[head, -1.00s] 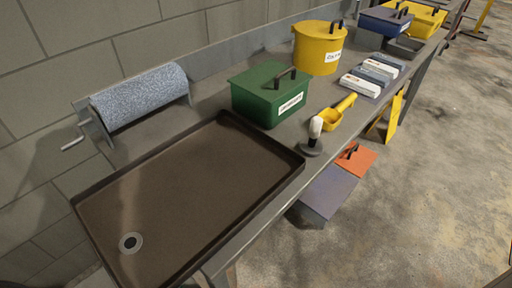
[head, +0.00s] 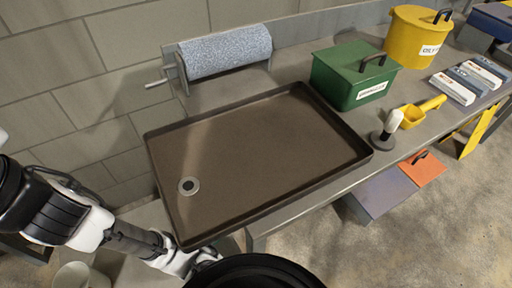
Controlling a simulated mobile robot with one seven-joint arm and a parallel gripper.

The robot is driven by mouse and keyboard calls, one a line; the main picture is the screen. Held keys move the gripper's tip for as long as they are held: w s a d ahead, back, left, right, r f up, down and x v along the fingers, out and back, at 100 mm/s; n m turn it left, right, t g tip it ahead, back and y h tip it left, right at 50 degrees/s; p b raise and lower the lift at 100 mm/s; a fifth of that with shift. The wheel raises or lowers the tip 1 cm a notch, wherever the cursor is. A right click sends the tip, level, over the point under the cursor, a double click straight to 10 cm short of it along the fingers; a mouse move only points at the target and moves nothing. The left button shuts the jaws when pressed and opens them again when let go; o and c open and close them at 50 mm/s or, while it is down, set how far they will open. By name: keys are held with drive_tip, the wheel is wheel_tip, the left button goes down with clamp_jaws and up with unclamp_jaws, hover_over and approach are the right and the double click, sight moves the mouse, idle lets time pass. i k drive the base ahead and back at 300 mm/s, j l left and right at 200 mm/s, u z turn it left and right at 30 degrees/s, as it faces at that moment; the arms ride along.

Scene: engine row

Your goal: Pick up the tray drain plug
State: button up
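The brown drip tray (head: 265,207) lies on the workbench, with a round drain ring (head: 188,186) with a dark centre near its front-left corner. What looks like the tray drain plug (head: 387,130), a dark disc with a pale upright handle, stands on the bench just beyond the tray's right edge, outside it. My arm reaches in from the left. Its end, where my gripper (head: 205,258) seems to be, is low in front of the tray, well left of the plug and apart from it. The fingers are too dark and partly hidden to read.
A green lidded box (head: 352,80) stands behind the plug, and a yellow scoop (head: 418,112) lies close to its right. A blue-grey roll (head: 225,52) is at the back. A white bucket (head: 82,275) is at bottom left. Purple and orange lids (head: 385,190) sit below the bench.

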sight(395, 119)
drive_tip(key=k+l, duration=0.25)
drive_tip(key=l, duration=0.55)
drive_tip(key=i+l+z, duration=0.15)
drive_tip(key=l, duration=0.4)
drive_tip(key=i+l, duration=0.2)
drive_tip(key=l, duration=0.2)
drive_tip(key=i+l+z, duration=0.1)
drive_tip(key=l, duration=0.25)
drive_tip(key=i, duration=0.1)
